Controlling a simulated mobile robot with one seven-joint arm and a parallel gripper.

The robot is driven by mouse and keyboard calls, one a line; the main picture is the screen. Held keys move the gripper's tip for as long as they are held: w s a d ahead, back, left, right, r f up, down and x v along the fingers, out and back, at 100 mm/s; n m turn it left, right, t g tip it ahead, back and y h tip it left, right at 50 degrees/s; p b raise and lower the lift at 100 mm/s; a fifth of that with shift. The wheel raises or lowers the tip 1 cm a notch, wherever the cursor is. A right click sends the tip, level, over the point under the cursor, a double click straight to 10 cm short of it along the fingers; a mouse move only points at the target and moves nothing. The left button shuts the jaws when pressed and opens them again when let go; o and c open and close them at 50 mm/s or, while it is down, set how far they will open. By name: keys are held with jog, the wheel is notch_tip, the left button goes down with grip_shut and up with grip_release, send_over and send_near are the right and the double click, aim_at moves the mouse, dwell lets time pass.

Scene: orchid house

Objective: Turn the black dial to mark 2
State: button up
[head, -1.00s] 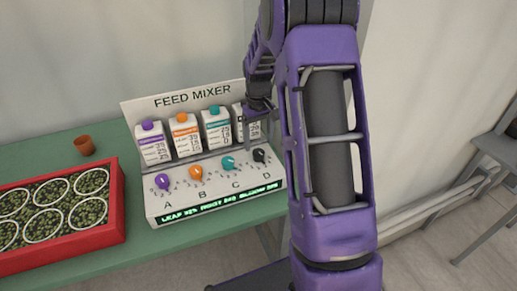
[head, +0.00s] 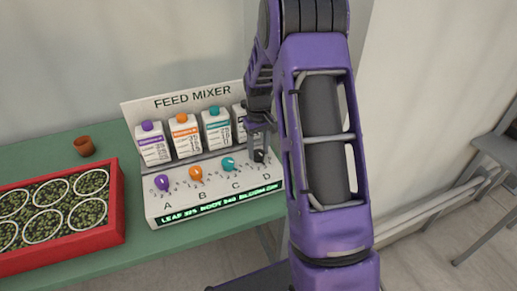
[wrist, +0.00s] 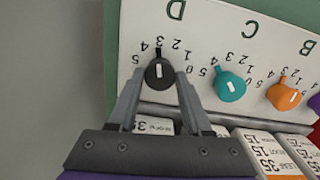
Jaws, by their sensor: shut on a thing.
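The black dial (head: 259,156) sits above the letter D at the right end of the feed mixer's (head: 215,196) sloped panel. In the wrist view the black dial (wrist: 159,73) lies between the two grey fingertips of my gripper (wrist: 160,77), which is shut on it. The wrist view shows the panel upside down. The black pointer tip there appears to point near mark 3, with mark 2 just to its right. In the head view my gripper (head: 260,145) comes down over the dial and partly hides it.
A teal dial (wrist: 230,86) and an orange dial (wrist: 284,96) are beside the black one; a purple dial (head: 162,183) is farther left. Labelled bottles (head: 186,137) stand behind the dials. A red tray (head: 119,205) and a small brown pot (head: 84,146) are at left.

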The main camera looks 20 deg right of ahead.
grip_shut()
jog(key=shift+m, duration=3.1)
jog(key=o, duration=1.1)
grip_release()
